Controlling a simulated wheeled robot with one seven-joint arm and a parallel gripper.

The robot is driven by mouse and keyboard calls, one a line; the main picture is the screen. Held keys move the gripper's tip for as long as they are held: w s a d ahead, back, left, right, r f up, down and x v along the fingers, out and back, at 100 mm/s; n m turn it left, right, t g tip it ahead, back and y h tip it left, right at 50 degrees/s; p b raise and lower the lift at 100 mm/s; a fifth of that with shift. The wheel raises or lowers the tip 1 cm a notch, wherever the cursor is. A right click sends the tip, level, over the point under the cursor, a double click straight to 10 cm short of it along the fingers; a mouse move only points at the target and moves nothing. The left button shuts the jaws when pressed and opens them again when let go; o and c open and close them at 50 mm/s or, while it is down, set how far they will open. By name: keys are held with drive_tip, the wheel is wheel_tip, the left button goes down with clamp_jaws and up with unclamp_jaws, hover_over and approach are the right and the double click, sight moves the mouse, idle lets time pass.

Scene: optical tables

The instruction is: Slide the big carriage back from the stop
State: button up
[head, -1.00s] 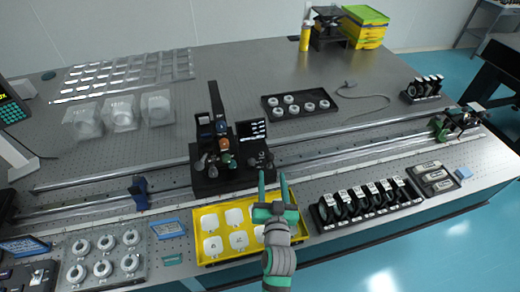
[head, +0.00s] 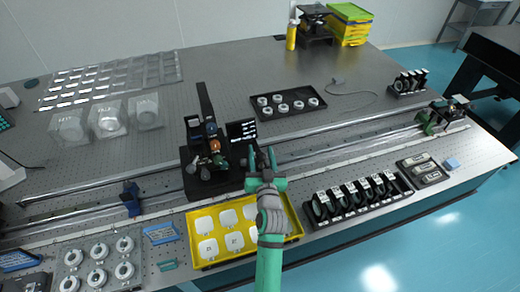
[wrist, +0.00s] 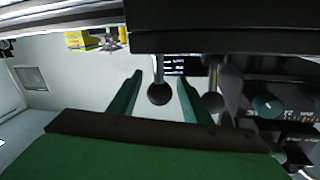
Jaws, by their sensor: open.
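The big carriage (head: 204,184) is a black block carrying optics, a tall dark post and a small screen. It sits across the rails near the middle of the table in the head view. A blue clamp-like piece (head: 130,199) stands on the rail to its left, with a gap between them; I cannot tell whether it is the stop. My gripper (head: 262,154) is open at the carriage's right side. In the wrist view, a dark round knob (wrist: 158,94) on a short stem appears between my open fingers (wrist: 158,100); contact cannot be told. A second knob (wrist: 213,102) is right of them.
A yellow tray (head: 196,262) of white parts lies below my forearm. A black rack of round optics (head: 350,205) stands to its right. A green-and-black unit (head: 430,122) sits at the rails' right end. The rails between it and the carriage look clear.

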drive_tip(key=shift+w+a, duration=0.1)
drive_tip(key=shift+w, duration=0.95)
